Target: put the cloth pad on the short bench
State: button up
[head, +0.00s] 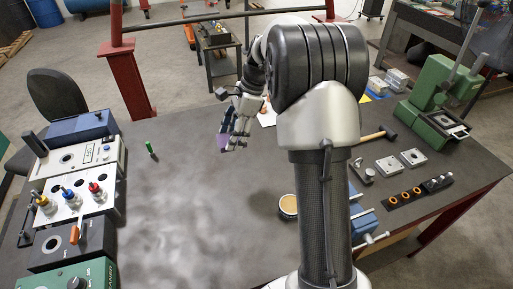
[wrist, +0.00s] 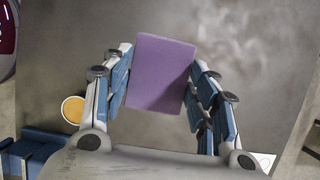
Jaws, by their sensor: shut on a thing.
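The cloth pad is a purple, flat rectangular piece (wrist: 161,74). In the wrist view it lies between the two blue-faced fingers of my gripper (wrist: 160,88), which is shut on it. In the head view my gripper (head: 236,138) is over the far middle of the dark table, and a bit of the purple pad (head: 223,143) shows at its left side, apparently above the tabletop. A small low dark table (head: 222,68) with items on it stands behind the big table; I cannot tell whether it is the short bench.
The big dark table (head: 200,220) is clear in its middle. A small green cylinder (head: 150,148) stands left of my gripper. Control boxes (head: 82,160) line the left edge. A round tin (head: 288,206), a hammer (head: 378,135) and a green press (head: 432,115) are on the right.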

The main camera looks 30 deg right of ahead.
notch_tip(320, 180, down, 20)
jog(key=b, duration=0.6)
jog(key=shift+s, duration=0.1)
jog(key=shift+r, duration=0.1)
jog(key=o, duration=1)
jog(key=shift+c, duration=0.2)
